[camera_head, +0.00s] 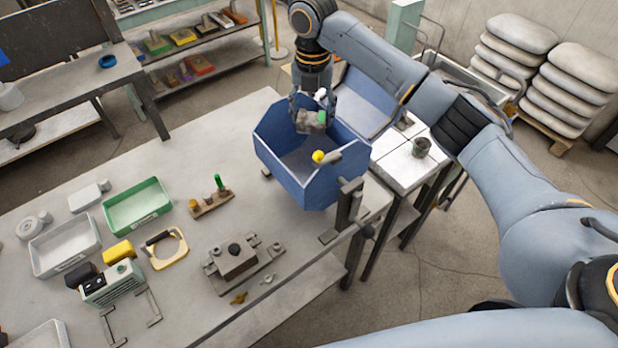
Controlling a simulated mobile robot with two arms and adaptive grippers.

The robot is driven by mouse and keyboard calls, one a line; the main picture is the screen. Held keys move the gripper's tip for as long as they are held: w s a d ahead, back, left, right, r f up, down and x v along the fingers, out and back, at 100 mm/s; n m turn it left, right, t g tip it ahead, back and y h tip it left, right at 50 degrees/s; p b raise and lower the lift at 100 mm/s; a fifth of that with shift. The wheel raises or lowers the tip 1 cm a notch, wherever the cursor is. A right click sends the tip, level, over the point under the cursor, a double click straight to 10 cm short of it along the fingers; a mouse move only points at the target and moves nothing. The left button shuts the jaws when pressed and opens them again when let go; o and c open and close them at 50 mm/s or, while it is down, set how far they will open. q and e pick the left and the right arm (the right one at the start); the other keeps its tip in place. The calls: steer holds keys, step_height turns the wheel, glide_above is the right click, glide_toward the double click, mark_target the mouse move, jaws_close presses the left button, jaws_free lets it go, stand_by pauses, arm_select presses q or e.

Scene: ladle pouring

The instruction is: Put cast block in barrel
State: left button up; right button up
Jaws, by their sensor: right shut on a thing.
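The barrel (300,190) is a blue, many-sided open container on a dark stand at the right end of the workbench. The cast block (307,124) is a rough grey piece. My right gripper (313,112) comes down from above with its fingers on both sides of the block and is shut on it. In the picture the block lies within the barrel's mouth, near its back rim. I cannot tell whether it touches the barrel wall. My left gripper is not in view.
A blue panel (360,102) stands open behind the barrel. A yellow knob (318,157) shows at the barrel's front. The workbench (175,265) holds a green tray (137,206), a white tray (66,246) and a metal fixture (238,263).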

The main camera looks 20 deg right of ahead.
step_height(320, 180, down, 7)
steer(key=b, duration=0.6)
steer(key=p, duration=0.1)
glide_above(311, 171)
step_height(311, 171, down, 6)
steer(key=shift+r, duration=0.1)
step_height(311, 171, down, 4)
steer(key=shift+f+p, duration=0.1)
steer(key=shift+p, duration=0.5)
steer(key=shift+f, duration=0.15)
steer(key=o, duration=1.4)
steer(key=shift+f, duration=0.1)
steer(key=shift+c, duration=0.2)
